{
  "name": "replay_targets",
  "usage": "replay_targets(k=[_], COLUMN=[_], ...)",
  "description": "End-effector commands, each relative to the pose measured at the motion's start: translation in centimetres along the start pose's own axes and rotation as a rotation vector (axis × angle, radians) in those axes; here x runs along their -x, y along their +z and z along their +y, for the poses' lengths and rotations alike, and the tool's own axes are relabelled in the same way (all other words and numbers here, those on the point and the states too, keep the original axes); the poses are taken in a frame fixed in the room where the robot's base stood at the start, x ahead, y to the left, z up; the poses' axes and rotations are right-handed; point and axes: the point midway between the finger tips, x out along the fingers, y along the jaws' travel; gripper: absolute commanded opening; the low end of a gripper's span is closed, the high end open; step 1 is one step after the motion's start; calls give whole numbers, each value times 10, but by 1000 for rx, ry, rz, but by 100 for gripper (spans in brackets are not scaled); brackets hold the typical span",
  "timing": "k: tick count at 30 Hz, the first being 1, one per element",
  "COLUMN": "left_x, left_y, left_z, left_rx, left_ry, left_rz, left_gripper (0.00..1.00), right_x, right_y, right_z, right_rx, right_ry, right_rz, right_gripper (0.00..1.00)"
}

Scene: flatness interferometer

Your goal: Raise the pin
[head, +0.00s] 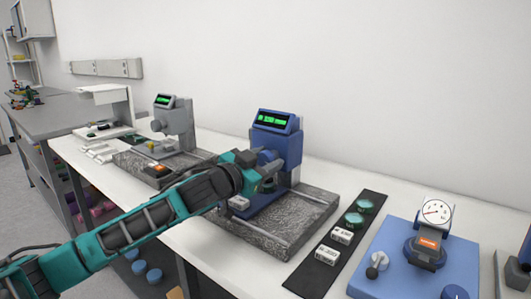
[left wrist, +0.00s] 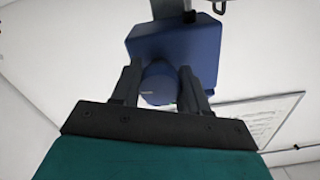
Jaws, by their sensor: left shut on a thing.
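A blue bench instrument (head: 285,148) with a lit green display (head: 274,120) stands on a speckled granite slab (head: 316,209). My left gripper (head: 269,162) reaches in from the left at the front of its column. In the left wrist view the two dark fingers (left wrist: 158,88) are shut on a round blue knob (left wrist: 157,75), one on each side. The knob sits in front of the blue housing (left wrist: 172,40). I cannot make out a pin; the gripper and knob hide part of the instrument's front. My right gripper is not in view.
A grey instrument (head: 181,125) stands on another slab to the left. A black mat (head: 318,262) with green discs and labelled blocks lies to the right, beside a blue plate (head: 378,252) with a dial gauge (head: 435,213). A white wall rises behind.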

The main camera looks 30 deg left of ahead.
Motion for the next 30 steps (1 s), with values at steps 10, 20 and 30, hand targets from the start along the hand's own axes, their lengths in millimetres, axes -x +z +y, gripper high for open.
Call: replay_targets(k=[10,20,30], left_x=[0,0,0], left_y=[-3,-3,-3], left_z=[-2,-2,-2], left_rx=[-332,-646,-968], left_ry=[0,1,1], left_rz=[-1,-1,-1], left_gripper=[14,14,14], right_x=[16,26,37], right_y=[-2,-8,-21], right_z=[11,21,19], right_rx=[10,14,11], right_ry=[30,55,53], right_rz=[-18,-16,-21], right_gripper=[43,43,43])
